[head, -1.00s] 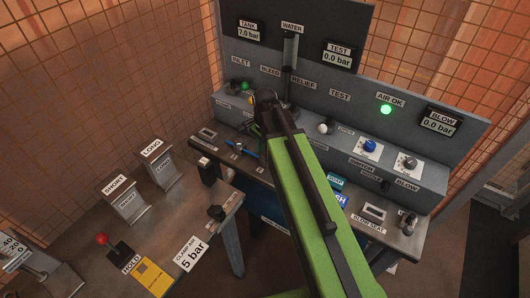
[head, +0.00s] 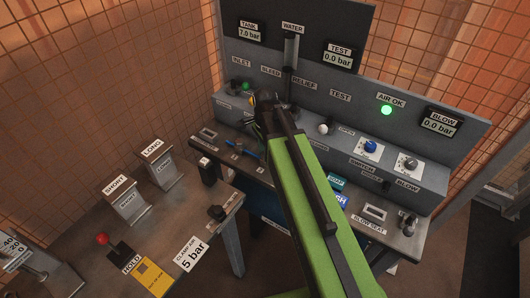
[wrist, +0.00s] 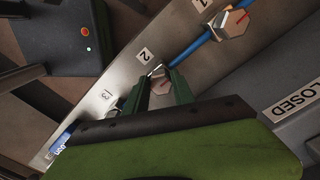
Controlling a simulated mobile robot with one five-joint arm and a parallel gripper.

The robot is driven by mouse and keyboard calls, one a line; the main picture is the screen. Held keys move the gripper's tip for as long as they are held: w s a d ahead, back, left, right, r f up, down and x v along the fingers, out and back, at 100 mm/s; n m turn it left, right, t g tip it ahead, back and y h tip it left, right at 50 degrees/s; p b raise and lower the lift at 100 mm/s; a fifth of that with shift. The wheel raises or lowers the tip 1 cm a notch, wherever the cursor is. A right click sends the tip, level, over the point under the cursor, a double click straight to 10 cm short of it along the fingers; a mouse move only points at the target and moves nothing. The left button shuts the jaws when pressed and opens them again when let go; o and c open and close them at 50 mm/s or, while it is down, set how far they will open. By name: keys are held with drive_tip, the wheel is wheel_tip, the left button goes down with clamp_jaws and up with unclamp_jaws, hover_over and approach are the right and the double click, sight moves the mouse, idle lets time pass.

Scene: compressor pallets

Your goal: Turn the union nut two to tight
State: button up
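In the head view my gripper (head: 256,130) points down at the bench's left part, and my arm covers the nut there.
Label "3" (wrist: 107,95) lies left of my fingers in the wrist view. The grey valve panel (head: 300,97) with labels and knobs rises behind the bench. A side table (head: 185,225) with a red-knobbed lever (head: 102,239) stands at front left. The AIR OK lamp (head: 387,110) is green.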

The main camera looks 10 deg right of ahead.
drive_tip(key=o, duration=0.4)
drive_tip(key=shift+o, duration=0.2)
drive_tip(key=shift+r, duration=0.15)
wheel_tip(320, 180, up, 17)
drive_tip(key=p, duration=1.7)
drive_tip(key=s+f+n+b, duration=0.5)
drive_tip(key=s+n, duration=0.1)
drive_tip(key=n, duration=0.9)
drive_tip(key=shift+s+d+f, duration=0.3)
drive_tip(key=shift+f, duration=0.1)
